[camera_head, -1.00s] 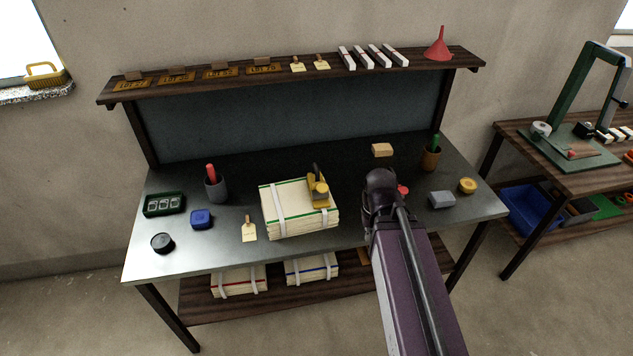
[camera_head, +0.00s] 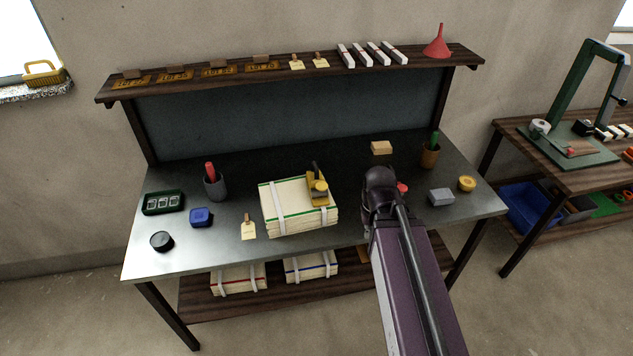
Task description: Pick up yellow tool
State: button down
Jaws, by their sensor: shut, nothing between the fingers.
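The yellow tool (camera_head: 318,197), with a dark upright part at its back, rests on the right side of the top of a cream cloth stack (camera_head: 284,213) bound with white straps. The stack lies on the grey workbench (camera_head: 330,255). My arm reaches in from the lower right, and its dark joint shows to the right of the stack, apart from the tool in the picture. My gripper itself does not show; it seems hidden behind or below that joint.
Left of the stack are a tag (camera_head: 248,228), blue box (camera_head: 201,216), black round tin (camera_head: 161,241), green case (camera_head: 163,202) and grey cup (camera_head: 215,186). To the right are a grey block (camera_head: 441,196), yellow roll (camera_head: 467,184) and brown pot (camera_head: 429,156). A shelf (camera_head: 225,85) overhangs the back.

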jog(key=c, duration=1.4)
grip_release()
jog(key=c, duration=1)
grip_release()
jog(key=shift+o, duration=0.9)
jog(key=shift+w+f, duration=0.15)
jog(key=w+a+f+m+t+h+b, duration=0.25)
jog(key=w+a+b, duration=0.2)
jog(key=w, duration=0.25)
jog(key=w+a+f+m+t+h+b, duration=0.1)
jog(key=w+a+f+m+h+b, duration=0.3)
jog(key=w, duration=0.3)
jog(key=w+a+r+m+t+h+b, duration=0.1)
jog(key=w+a+r+t+b, duration=0.1)
jog(key=w+a, duration=0.2)
jog(key=w+a+r+m+t+h+b, duration=0.1)
jog(key=w+a+r+t+h+b, duration=0.1)
jog(key=a, duration=0.7)
jog(key=shift+w+a+r+m+t+b, duration=0.35)
jog(key=shift+w+r+t+b, duration=0.1)
jog(key=shift+w+t, duration=0.45)
